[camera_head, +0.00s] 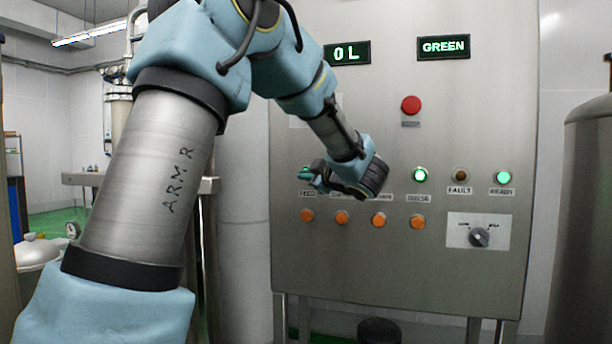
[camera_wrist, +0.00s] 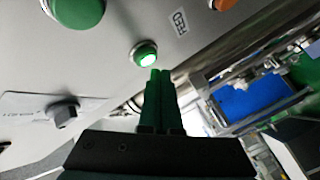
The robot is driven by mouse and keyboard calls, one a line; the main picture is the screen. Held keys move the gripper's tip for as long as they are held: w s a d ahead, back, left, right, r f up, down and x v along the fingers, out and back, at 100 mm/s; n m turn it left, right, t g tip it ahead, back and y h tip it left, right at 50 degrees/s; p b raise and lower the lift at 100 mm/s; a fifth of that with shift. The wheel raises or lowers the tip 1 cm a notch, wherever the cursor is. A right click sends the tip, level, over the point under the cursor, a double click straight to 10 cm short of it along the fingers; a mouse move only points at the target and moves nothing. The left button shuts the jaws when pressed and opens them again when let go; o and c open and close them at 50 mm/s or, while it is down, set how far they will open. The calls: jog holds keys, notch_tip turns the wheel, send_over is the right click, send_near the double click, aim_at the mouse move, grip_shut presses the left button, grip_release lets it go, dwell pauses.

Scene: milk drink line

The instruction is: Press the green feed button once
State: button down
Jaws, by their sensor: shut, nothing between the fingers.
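A lit green round button (camera_wrist: 144,54) with a pale centre sits on the steel panel in the wrist view, beside a label reading FEED (camera_wrist: 179,20). My gripper (camera_wrist: 158,73) is shut, its two dark green fingers together and empty. The fingertips appear just below this button in the wrist view; I cannot tell whether they touch it. In the head view my gripper (camera_head: 311,178) is at the left end of the button row, over the FEED label and covering part of that row. A larger green button (camera_wrist: 75,10) is at the wrist view's upper left.
The steel panel (camera_head: 400,270) also carries a red button (camera_head: 411,105), several orange buttons (camera_head: 342,217), a lit green lamp (camera_head: 420,175), a READY lamp (camera_head: 503,177) and a selector knob (camera_head: 478,237). Displays read 0 L (camera_head: 347,53) and GREEN (camera_head: 443,47). A tank (camera_head: 590,200) stands right.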

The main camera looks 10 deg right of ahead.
jog(key=shift+s+a+b, duration=0.2)
jog(key=shift+s+a, duration=0.2)
jog(key=shift+s, duration=0.35)
jog(key=shift+s+a+b, duration=0.2)
jog(key=shift+s+a, duration=0.25)
jog(key=shift+s, duration=0.25)
jog(key=shift+s+a+b, duration=0.2)
jog(key=shift+s+a, duration=0.2)
jog(key=shift+s, duration=0.35)
jog(key=a+f+m+g+h, duration=0.45)
jog(key=f+m+h, duration=0.45)
jog(key=f, duration=0.5)
jog(key=s+a+f+m+g+y, duration=0.2)
jog(key=s+a+f+g, duration=0.3)
jog(key=s+a+f, duration=0.3)
jog(key=s+a+f+m+g+y, duration=0.1)
jog(key=s+a+f+m+g, duration=0.2)
jog(key=s, duration=0.8)
jog(key=a+f+g, duration=0.2)
jog(key=a+f, duration=0.2)
jog(key=a, duration=0.1)
jog(key=shift+s+a+f+y, duration=0.25)
jog(key=shift+s+f+y, duration=0.15)
